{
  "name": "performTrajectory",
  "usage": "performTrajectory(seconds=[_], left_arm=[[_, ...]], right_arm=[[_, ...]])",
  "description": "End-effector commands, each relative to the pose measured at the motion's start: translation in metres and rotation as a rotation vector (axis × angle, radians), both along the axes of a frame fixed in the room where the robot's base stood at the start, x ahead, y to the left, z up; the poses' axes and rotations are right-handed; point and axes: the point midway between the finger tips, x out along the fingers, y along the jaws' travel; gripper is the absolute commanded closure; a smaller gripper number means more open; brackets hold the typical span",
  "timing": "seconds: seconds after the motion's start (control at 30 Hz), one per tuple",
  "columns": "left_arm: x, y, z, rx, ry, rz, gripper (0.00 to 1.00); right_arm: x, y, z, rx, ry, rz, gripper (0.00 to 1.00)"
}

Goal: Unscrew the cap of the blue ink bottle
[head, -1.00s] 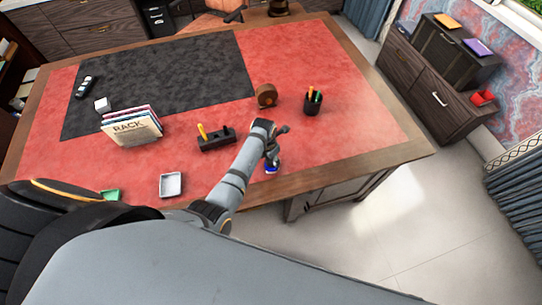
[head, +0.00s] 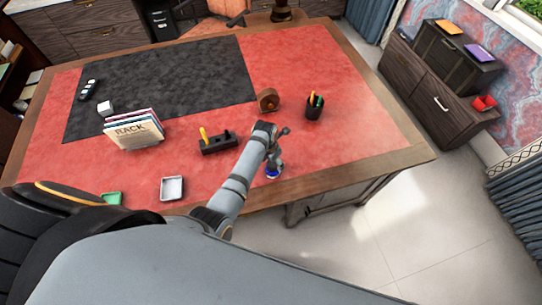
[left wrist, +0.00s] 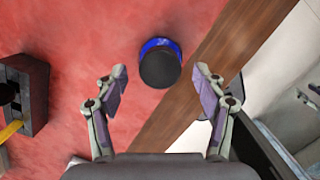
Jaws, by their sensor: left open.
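The blue ink bottle (head: 273,173) stands on the red leather near the front wooden edge of the desk. In the left wrist view I see the blue bottle (left wrist: 158,43) from above, and its round dark cap (left wrist: 160,68) faces the camera. My left gripper (head: 275,158) is above the bottle in the head view. In the left wrist view the left gripper's (left wrist: 160,80) two fingers are spread wide, one to each side of the cap, with visible gaps. Nothing is between the pads in contact. My right gripper is not in view.
A black pen holder block (head: 218,144) is left of the arm. A tape roll (head: 268,99) and pencil cup (head: 315,107) stand behind. The desk right of the bottle is clear.

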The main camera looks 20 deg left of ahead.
Motion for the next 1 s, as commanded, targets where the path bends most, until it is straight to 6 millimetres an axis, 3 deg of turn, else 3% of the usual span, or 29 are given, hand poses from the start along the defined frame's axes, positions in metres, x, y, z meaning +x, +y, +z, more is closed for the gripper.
performTrajectory(seconds=[0.2,0.43,0.6,1.0], left_arm=[[-0.006,0.003,0.053,-0.001,-0.005,0.001,0.30],[-0.012,0.006,0.094,0.000,-0.001,0.001,0.30],[-0.014,0.007,0.104,0.000,0.000,0.000,0.30],[-0.015,0.007,0.104,0.000,0.001,0.000,0.30]], right_arm=[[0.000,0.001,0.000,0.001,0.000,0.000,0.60],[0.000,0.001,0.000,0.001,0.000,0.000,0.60],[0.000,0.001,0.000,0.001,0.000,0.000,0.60],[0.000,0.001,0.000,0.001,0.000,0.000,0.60]])
